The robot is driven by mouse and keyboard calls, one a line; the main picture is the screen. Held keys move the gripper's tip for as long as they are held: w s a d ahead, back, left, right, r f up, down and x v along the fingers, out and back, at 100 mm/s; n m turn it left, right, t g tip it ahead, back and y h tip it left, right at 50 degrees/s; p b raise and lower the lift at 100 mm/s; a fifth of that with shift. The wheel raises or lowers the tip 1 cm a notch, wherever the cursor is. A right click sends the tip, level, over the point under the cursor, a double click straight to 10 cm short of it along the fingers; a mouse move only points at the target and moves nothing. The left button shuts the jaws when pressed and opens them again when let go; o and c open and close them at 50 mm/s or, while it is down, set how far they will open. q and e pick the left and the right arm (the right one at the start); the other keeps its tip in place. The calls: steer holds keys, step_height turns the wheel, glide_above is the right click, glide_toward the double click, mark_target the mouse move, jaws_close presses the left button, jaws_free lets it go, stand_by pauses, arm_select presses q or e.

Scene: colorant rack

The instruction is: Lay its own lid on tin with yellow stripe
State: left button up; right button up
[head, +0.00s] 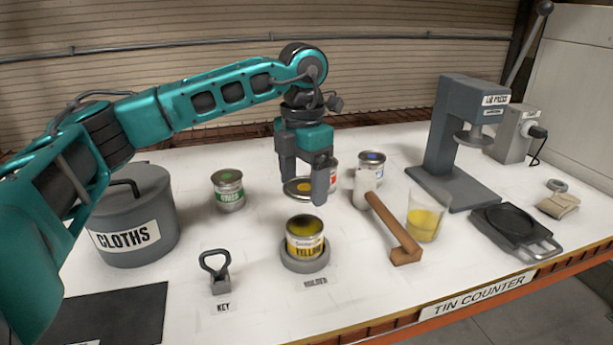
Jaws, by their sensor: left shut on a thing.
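The tin with the yellow stripe (304,248) stands upright in the round grey holder (305,265), its open top showing a dark yellowish inside. My left gripper (304,186) is shut on a round metal lid with a yellow spot (298,187). It holds the lid roughly level above and a little behind the tin, clear of it. Part of the lid's right side is hidden by a gripper finger. My right gripper is not in view.
A green-marked tin (228,190), a blue-marked tin (371,166) and a partly hidden red-marked tin (333,180) stand behind. A mallet (393,228) and a yellow-filled cup (425,222) are right; the key (217,272) and CLOTHS bin (135,220) are left. The lid press (455,145) stands back right.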

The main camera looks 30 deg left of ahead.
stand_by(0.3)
arm_select(q)
steer(key=shift+f+b, duration=1.9)
steer(key=shift+f, duration=1.05)
steer(key=shift+f+b, duration=0.5)
steer(key=shift+f, duration=0.25)
steer(key=o, duration=1)
steer(key=shift+c, duration=0.2)
steer(key=shift+r, duration=0.1)
